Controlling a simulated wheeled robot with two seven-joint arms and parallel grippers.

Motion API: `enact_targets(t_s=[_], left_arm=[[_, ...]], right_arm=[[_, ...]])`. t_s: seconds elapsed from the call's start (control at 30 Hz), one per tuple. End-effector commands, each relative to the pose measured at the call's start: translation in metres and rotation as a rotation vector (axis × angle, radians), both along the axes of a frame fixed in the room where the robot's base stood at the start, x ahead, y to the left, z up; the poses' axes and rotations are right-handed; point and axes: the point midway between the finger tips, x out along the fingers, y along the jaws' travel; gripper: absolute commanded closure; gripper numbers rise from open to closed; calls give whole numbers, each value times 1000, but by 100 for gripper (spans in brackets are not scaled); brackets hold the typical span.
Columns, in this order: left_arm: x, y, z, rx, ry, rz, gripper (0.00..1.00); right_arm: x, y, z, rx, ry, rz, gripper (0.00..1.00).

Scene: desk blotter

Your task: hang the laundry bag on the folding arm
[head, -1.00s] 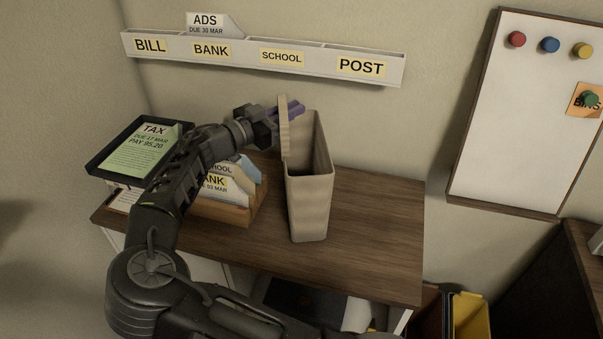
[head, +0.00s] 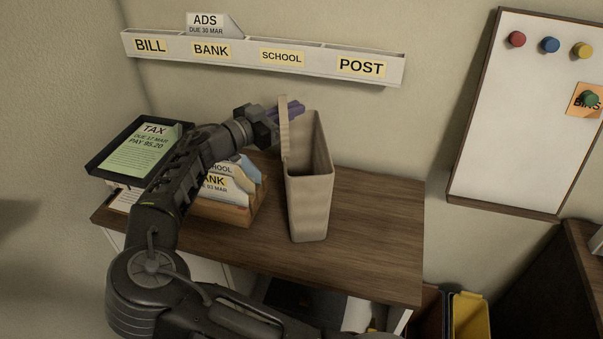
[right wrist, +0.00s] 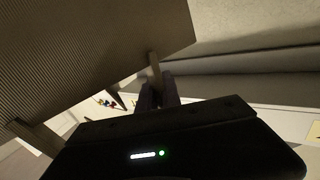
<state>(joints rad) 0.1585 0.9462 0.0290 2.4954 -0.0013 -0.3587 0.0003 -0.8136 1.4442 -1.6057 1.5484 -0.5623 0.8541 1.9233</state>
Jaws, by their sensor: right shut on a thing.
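The laundry bag (head: 310,205) is a beige, open-topped, upright bag over the wooden desk top, with a taller strap (head: 284,130) rising at its left side. I cannot tell whether its base touches the wood. My right gripper (head: 293,109) is shut on the bag's strap near its top, with purple fingers showing past it. In the right wrist view the bag's ribbed side (right wrist: 100,50) fills the upper left, and the strap (right wrist: 155,72) runs down to the fingers (right wrist: 158,92). I see no folding arm in these views. My left gripper is out of view.
A letter rack (head: 240,212) and a black tray (head: 105,165) with a TAX paper stand on the desk's left. A labelled wall rack (head: 385,75) is behind, a whiteboard (head: 500,130) to the right. The desk top (head: 375,235) right of the bag is clear.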

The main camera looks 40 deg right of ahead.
Motion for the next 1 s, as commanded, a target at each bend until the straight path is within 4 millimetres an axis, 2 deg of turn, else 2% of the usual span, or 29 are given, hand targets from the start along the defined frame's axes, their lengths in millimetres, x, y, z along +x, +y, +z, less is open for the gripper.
enact_targets(t_s=[0.53, 1.0], left_arm=[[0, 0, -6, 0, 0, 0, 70], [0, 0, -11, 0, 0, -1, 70]], right_arm=[[-2, 3, 8, 0, -2, 0, 100], [-2, 3, 56, 0, -2, 1, 100]])
